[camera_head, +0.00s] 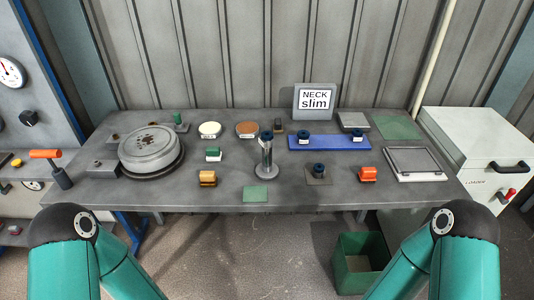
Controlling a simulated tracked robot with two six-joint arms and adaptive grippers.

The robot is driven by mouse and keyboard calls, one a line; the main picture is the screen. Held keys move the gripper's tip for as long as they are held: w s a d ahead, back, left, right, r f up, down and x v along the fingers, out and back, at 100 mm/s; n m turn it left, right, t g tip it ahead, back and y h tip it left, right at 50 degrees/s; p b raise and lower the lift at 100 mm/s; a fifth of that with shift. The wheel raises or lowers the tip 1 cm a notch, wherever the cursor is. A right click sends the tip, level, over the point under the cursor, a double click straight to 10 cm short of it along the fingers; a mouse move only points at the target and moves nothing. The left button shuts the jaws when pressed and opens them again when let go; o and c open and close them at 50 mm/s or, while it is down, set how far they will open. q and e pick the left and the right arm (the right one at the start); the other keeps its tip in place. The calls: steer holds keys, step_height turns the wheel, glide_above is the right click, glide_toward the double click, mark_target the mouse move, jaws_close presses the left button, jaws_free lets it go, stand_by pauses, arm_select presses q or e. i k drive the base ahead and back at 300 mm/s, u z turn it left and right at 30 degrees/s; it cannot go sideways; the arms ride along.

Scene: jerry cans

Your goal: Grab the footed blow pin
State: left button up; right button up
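A tall grey metal post (265,160) with a round flat base and a dark blue top stands upright near the middle of the grey table; it may be the footed blow pin. A shorter dark blue piece (319,170) sits on a small square plate to its right. I cannot tell for sure which one is the footed blow pin. Only my teal arm links show at the bottom corners; neither gripper is in view.
The table (120,190) also holds a large round grey drum (151,147), coloured blocks, discs and a "NECK slim" sign (315,101). A white cabinet (470,145) stands right. A green bin (361,263) stands on the floor in front.

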mark_target(266, 170)
steer(key=z, duration=0.8)
steer(key=i, duration=0.15)
steer(key=u, duration=2.75)
steer(key=k, duration=0.25)
steer(key=z, duration=0.4)
steer(key=k, duration=1.05)
steer(key=z, duration=0.8)
steer(key=i, duration=1.15)
steer(key=u, duration=0.3)
